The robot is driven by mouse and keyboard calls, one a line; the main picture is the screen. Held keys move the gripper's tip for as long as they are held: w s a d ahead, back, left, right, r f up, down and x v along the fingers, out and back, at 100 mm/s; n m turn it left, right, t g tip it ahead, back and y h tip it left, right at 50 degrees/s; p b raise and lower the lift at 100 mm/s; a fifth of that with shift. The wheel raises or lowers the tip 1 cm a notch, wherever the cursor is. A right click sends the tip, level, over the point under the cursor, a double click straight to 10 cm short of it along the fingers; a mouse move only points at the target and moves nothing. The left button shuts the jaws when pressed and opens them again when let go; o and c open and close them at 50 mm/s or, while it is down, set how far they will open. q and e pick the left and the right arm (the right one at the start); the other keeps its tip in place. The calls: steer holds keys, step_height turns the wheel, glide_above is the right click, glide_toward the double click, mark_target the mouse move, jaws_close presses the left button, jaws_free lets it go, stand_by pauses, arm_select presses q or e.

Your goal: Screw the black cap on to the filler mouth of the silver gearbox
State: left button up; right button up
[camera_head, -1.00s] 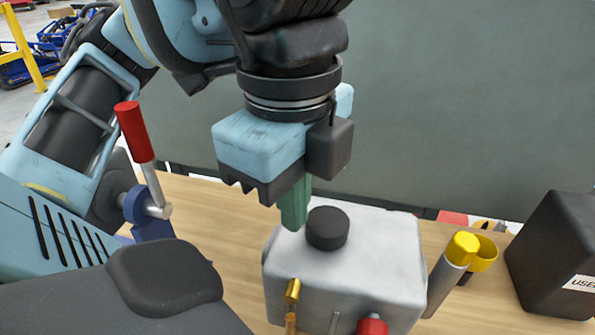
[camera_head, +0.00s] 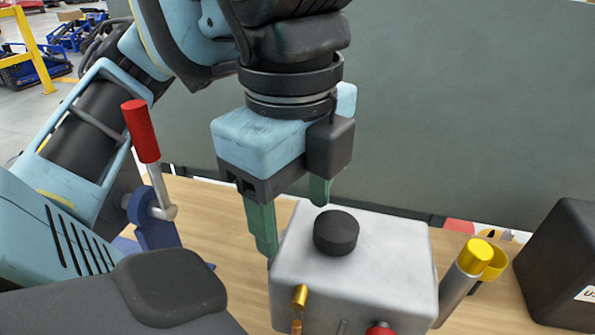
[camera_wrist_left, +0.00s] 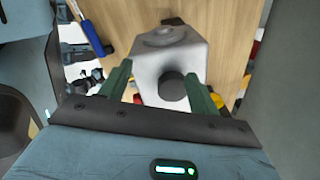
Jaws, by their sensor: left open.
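The silver gearbox (camera_head: 395,262) stands on the wooden table at the lower middle of the head view. It also shows in the left wrist view (camera_wrist_left: 150,70). The round black cap (camera_head: 336,236) sits on the gearbox top and hides the filler mouth beneath it. I cannot tell how tightly it is seated. It also shows between my fingers in the left wrist view (camera_wrist_left: 173,86). My left gripper (camera_head: 292,228) is open and empty, with its green fingers spread apart, above and behind the cap and not holding it. My right gripper is not in view.
A red-handled lever on a blue base (camera_head: 141,132) stands at left. A yellow-topped grey cylinder (camera_head: 462,280) stands close to the gearbox's right. A black box (camera_head: 562,262) is at far right. A brass fitting (camera_head: 299,298) juts from the gearbox front. A grey panel (camera_head: 450,100) rises behind.

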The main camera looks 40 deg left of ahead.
mark_target(323, 221)
arm_select(q)
steer(key=shift+d+f, duration=0.3)
steer(key=shift+f, duration=0.25)
steer(key=shift+w+d+n+b, duration=0.1)
steer(key=shift+w+n+b, duration=0.05)
steer(key=shift+n, duration=0.45)
steer(key=shift+w+d+n+b, duration=0.1)
steer(key=shift+w+n+b, duration=0.05)
steer(key=shift+n, duration=0.45)
steer(key=n, duration=0.1)
steer(key=w+n, duration=0.1)
steer(key=n, duration=0.1)
steer(key=shift+r, duration=0.1)
steer(key=n, duration=0.1)
steer(key=w+n, duration=0.1)
steer(key=n, duration=0.1)
steer(key=shift+d+b, duration=0.2)
steer(key=shift+b, duration=0.15)
steer(key=shift+n, duration=0.5)
steer(key=shift+d, duration=0.1)
